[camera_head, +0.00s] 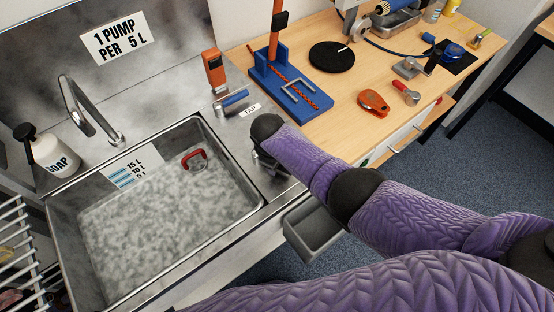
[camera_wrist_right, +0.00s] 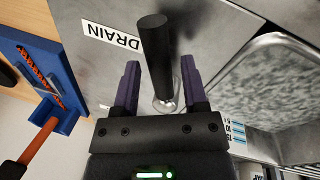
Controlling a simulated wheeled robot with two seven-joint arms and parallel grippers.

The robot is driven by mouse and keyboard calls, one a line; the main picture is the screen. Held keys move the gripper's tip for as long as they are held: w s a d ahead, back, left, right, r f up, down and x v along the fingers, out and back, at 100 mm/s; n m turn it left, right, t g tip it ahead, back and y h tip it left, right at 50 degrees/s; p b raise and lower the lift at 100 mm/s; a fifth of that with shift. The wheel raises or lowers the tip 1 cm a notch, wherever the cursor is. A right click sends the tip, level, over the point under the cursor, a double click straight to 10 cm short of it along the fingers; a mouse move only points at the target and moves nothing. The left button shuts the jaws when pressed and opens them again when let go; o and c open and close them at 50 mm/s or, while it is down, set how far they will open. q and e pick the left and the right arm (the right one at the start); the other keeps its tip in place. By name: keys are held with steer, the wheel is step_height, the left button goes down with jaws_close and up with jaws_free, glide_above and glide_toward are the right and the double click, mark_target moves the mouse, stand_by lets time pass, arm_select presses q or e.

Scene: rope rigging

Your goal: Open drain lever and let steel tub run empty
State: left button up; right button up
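The steel tub (camera_head: 232,152) holds grey, foamy water (camera_head: 155,220); level marks (camera_head: 133,173) show on its far wall. The black drain lever (camera_wrist_right: 155,45) stands beside the DRAIN label (camera_wrist_right: 110,35) in the right wrist view, on a round metal base. My right gripper (camera_wrist_right: 160,68) is open, with one finger on each side of the lever and narrow gaps showing. In the head view the right gripper (camera_head: 268,163) is beside the tub's right rim, mostly hidden by my purple arm, which also hides the lever. My left gripper is not in view.
A blue tap handle (camera_head: 235,98) sits behind the tub near an orange device (camera_head: 214,70). A red-handled item (camera_head: 194,159) is at the tub's far right. A soap bottle (camera_head: 52,155) stands left. A blue rope stand (camera_head: 285,85) is on the wooden bench; a grey bin (camera_head: 313,230) hangs below.

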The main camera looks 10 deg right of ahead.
steer(key=shift+o, duration=0.5)
steer(key=shift+r, duration=0.2)
step_height(320, 180, up, 9)
steer(key=s+a+p, duration=0.1)
steer(key=p, duration=0.5)
steer(key=shift+s+a+r, duration=0.15)
steer(key=shift+s, duration=0.05)
